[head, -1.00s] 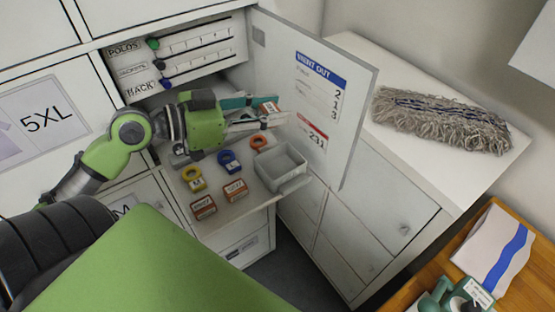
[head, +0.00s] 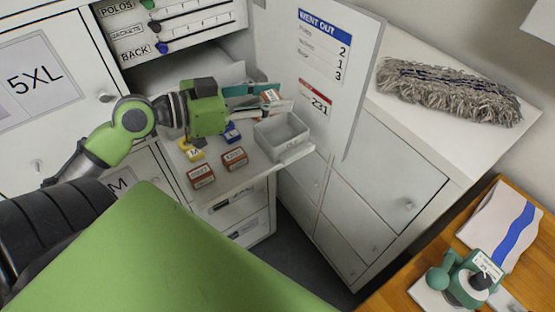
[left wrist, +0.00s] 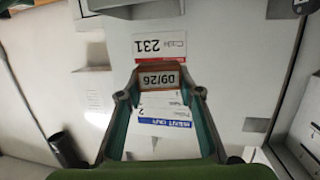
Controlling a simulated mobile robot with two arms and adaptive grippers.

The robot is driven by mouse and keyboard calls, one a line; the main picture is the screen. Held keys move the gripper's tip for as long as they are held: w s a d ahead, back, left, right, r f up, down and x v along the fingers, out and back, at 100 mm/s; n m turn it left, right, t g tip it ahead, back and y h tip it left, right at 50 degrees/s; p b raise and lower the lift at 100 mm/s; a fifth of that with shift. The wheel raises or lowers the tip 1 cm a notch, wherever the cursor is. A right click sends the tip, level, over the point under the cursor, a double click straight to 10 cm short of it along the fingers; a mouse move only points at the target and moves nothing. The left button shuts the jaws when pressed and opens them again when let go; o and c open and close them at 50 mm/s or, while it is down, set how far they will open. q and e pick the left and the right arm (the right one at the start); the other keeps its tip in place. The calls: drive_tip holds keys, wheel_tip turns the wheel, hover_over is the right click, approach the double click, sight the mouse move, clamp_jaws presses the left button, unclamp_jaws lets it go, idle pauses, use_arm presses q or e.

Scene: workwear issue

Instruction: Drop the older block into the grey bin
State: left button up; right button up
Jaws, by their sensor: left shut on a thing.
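My left gripper (head: 268,99) is shut on a small reddish-brown block with a pale label (head: 270,96), held above the pull-out shelf (head: 226,178), just behind the grey bin (head: 297,151) in the head view. In the left wrist view the held block (left wrist: 158,79) sits between the fingertips; its label seems to read 09/26. The open grey bin stands at the shelf's right end and looks empty. Two more reddish-brown labelled blocks, one at the front (head: 201,176) and one beside it (head: 235,158), lie on the shelf; their dates are too small to read. My right gripper is not in view.
A yellow ring tag (head: 193,154) and a blue one (head: 232,133) lie on the shelf, partly hidden by my gripper. An open white door (head: 330,120) stands close behind the bin. A mop head (head: 447,92) lies on the right cabinet top.

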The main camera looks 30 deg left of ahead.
use_arm(q)
drive_tip(key=o, duration=1)
drive_tip(key=shift+w, duration=0.1)
drive_tip(key=v, duration=1.2)
